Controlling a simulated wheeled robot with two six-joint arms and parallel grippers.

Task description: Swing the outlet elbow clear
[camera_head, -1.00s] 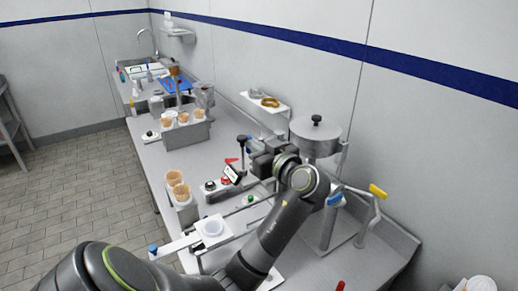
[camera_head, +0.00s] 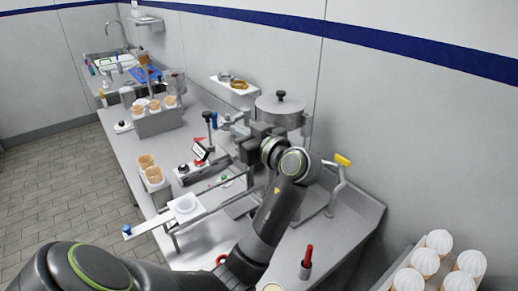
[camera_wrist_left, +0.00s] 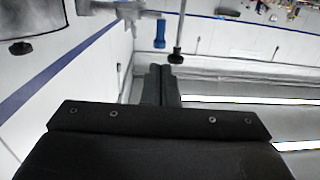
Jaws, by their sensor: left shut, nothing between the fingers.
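The grey metal outlet elbow (camera_head: 234,120) with its blue grip (camera_head: 214,120) shows beyond my left gripper, left of the steel pot (camera_head: 281,110). In the left wrist view the blue grip (camera_wrist_left: 160,33) hangs from the grey elbow (camera_wrist_left: 128,11), just past the fingertips and apart from them in the picture. A black-knobbed rod (camera_wrist_left: 177,55) is beside it. My left gripper (camera_head: 241,132) is shut and empty; its closed fingers (camera_wrist_left: 161,76) show in the wrist view. My forearm and wrist hide part of the pot's stand. My right gripper is not in view.
A yellow-handled pipe (camera_head: 342,160) stands right of my wrist. A red-handled tool (camera_head: 307,258) stands near the front. A rack of white-topped cones (camera_head: 437,262) is at lower right. A cone holder (camera_head: 155,121) stands further back. The counter (camera_head: 345,225) at right has bare room.

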